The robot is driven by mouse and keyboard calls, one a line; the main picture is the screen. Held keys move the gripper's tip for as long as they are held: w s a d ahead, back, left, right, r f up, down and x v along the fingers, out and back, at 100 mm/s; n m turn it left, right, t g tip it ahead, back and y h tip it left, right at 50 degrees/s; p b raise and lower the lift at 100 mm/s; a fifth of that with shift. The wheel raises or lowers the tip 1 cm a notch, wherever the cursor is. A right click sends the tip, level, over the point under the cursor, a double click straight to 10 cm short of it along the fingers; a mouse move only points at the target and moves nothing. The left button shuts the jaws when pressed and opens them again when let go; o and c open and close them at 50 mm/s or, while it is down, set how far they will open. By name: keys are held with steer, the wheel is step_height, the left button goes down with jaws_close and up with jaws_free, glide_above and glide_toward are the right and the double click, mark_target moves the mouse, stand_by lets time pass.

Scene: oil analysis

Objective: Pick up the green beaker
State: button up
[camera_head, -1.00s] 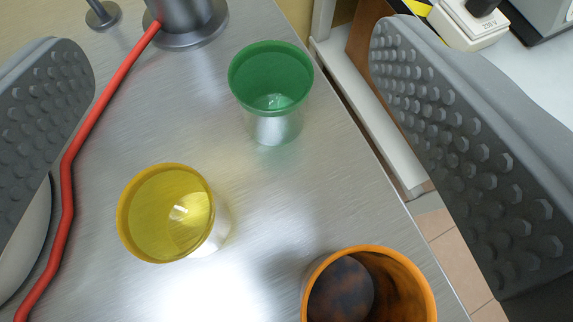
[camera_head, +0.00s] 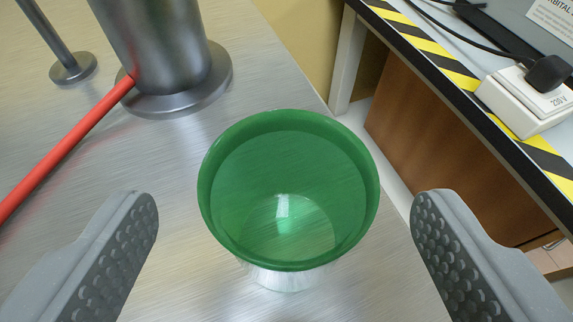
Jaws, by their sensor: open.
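The green beaker (camera_head: 290,195) stands upright on the metal table, near the middle of the view. It has a green rim and see-through green walls, and its lower part looks clear. My gripper (camera_head: 285,215) is open, with one grey studded finger to the left of the beaker and one to the right. There are gaps between both fingers and the beaker, and nothing is held.
A grey metal column on a round base (camera_head: 170,85) stands behind and left of the beaker, with a red tube (camera_head: 65,150) running from it. A smaller rod stand (camera_head: 72,67) is at the far left. The table edge lies close right; beyond is a striped-edge bench (camera_head: 440,55) with a power socket (camera_head: 522,100).

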mark_target(287, 141)
steer(key=shift+x, duration=1)
steer(key=x, duration=0.4)
steer(key=shift+w+d+r+b, duration=0.15)
steer(key=shift+r+b, duration=0.1)
steer(key=shift+b, duration=0.15)
steer(key=c, duration=1)
